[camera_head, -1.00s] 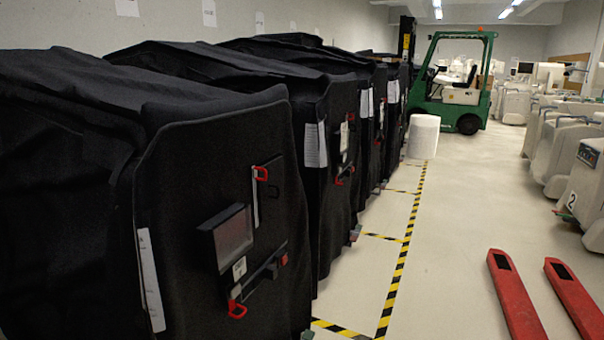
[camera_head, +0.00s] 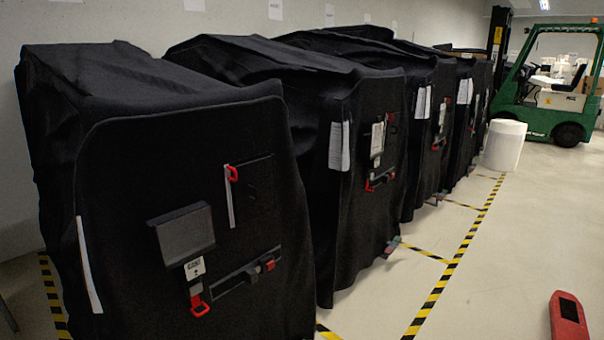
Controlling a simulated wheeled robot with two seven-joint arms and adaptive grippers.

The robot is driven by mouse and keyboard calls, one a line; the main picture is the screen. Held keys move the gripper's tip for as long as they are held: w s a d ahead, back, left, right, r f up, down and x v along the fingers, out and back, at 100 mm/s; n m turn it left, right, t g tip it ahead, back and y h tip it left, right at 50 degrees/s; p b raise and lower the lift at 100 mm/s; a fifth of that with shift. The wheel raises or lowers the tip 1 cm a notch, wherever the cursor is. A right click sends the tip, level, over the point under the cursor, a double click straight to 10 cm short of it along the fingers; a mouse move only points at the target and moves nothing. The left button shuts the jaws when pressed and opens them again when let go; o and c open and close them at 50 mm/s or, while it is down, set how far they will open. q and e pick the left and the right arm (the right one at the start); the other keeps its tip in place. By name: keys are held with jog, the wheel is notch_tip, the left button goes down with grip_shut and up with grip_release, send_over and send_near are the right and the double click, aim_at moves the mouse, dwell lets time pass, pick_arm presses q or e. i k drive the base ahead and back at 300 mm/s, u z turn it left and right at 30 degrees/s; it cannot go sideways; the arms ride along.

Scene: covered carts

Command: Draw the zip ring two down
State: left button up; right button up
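The nearest cart (camera_head: 130,180) wears a black cover and fills the left of the view. On its front panel a red ring (camera_head: 232,173) sits at the top of a pale vertical strip. A second red ring (camera_head: 200,307) hangs lower, below a small white tag (camera_head: 194,268). A red-ended buckle strap (camera_head: 250,272) lies to the right of the tag, and a grey window pocket (camera_head: 185,236) lies above it. I cannot tell which red ring is the zip's. Neither of my grippers is in view.
More covered carts (camera_head: 345,110) stand in a row behind, also with red fittings. Yellow-black floor tape (camera_head: 440,282) runs along their right. A white cylinder (camera_head: 504,144), a green forklift (camera_head: 548,85) and a red fork (camera_head: 568,315) stand right; pale floor between is clear.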

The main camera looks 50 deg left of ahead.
aim_at(236, 176)
jog(key=z, duration=0.05)
jog(key=i, duration=0.7)
jog(key=u, duration=0.7)
jog(key=i, duration=0.55)
jog(key=u, duration=0.45)
